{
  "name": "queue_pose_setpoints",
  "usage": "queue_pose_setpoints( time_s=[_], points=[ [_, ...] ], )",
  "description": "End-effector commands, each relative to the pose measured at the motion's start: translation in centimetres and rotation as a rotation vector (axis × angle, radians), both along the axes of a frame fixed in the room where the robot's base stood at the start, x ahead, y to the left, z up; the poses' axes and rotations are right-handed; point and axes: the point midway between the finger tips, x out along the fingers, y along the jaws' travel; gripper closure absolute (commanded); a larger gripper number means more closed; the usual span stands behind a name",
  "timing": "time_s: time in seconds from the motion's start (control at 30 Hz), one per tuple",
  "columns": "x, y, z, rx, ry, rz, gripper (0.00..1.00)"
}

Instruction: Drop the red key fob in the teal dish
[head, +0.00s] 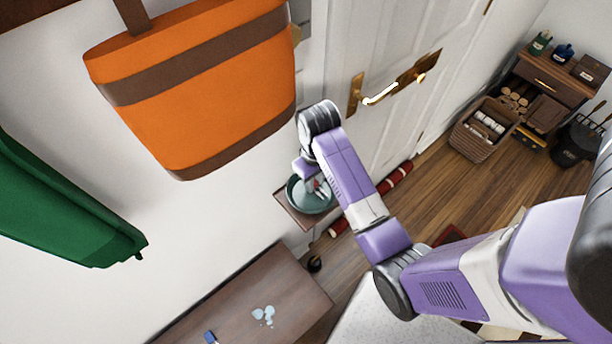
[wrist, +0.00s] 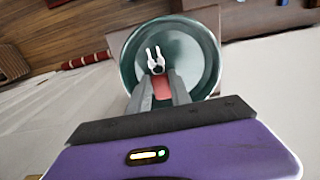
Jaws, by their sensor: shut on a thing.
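The teal dish (head: 296,204) sits on a small brown wall shelf (head: 287,207). It is a round bowl and fills the upper middle of the wrist view (wrist: 208,75). My gripper (wrist: 160,90) is shut on the red key fob (wrist: 162,88), whose red body shows between the fingers. A white two-pronged piece (wrist: 157,60) shows just beyond the fob against the dish. In the head view my gripper (head: 314,185) is at the dish, with the fob (head: 318,184) partly hidden. The fob overlaps the dish in both views; its height above the bottom is hard to judge.
An orange bag (head: 200,90) hangs on the wall above left of the dish. A green hanging item (head: 65,205) is farther left. A brown bench (head: 250,305) is below the shelf. The white door (head: 385,50) with a brass handle is behind my arm.

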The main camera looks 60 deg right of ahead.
Motion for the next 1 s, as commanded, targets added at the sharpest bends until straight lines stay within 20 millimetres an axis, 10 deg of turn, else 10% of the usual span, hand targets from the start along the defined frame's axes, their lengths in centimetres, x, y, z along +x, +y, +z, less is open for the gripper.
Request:
queue_pose_setpoints(
  time_s=[0.47, 0.5, 0.53, 1.0],
  points=[
    [-0.1, 0.0, -0.7, 0.000, 0.001, 0.000, 1.00],
    [-0.1, 0.0, -0.7, 0.000, 0.000, 0.000, 0.73],
    [0.0, 0.0, -0.7, 0.000, 0.000, 0.000, 0.68],
    [0.3, 0.0, 0.4, -0.001, -0.003, 0.001, 0.66]
  ],
)
